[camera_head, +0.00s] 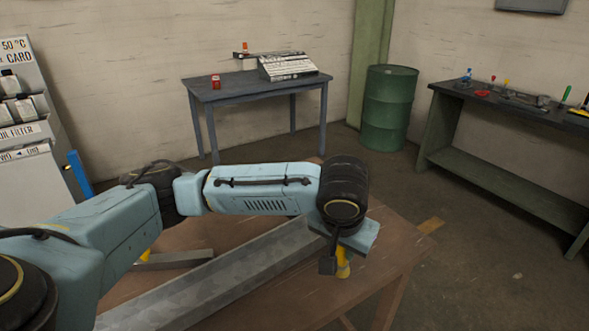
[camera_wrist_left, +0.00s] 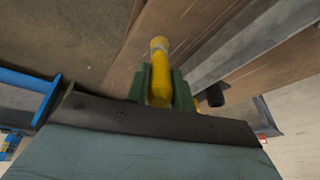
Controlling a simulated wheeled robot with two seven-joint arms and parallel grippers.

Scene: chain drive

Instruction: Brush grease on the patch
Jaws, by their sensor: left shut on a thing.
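My left gripper (camera_head: 343,258) is shut on a yellow handle (camera_head: 343,268) above the right end of the brown workbench (camera_head: 392,250). In the left wrist view the yellow handle (camera_wrist_left: 159,62) stands between the green fingers of the left gripper (camera_wrist_left: 160,88). It looks like the grease brush, but its bristles do not show. A long grey metal channel (camera_head: 215,285) lies across the bench, just left of the gripper; it also shows in the left wrist view (camera_wrist_left: 235,50). I cannot make out the patch. My right gripper is not in view.
A shorter grey bar (camera_head: 178,260) lies on the bench behind my left arm. At the back are a blue-grey table (camera_head: 228,93), a green drum (camera_head: 389,108) and, at right, a dark shelf bench (camera_head: 500,178) with small tools. The bench's right corner is clear.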

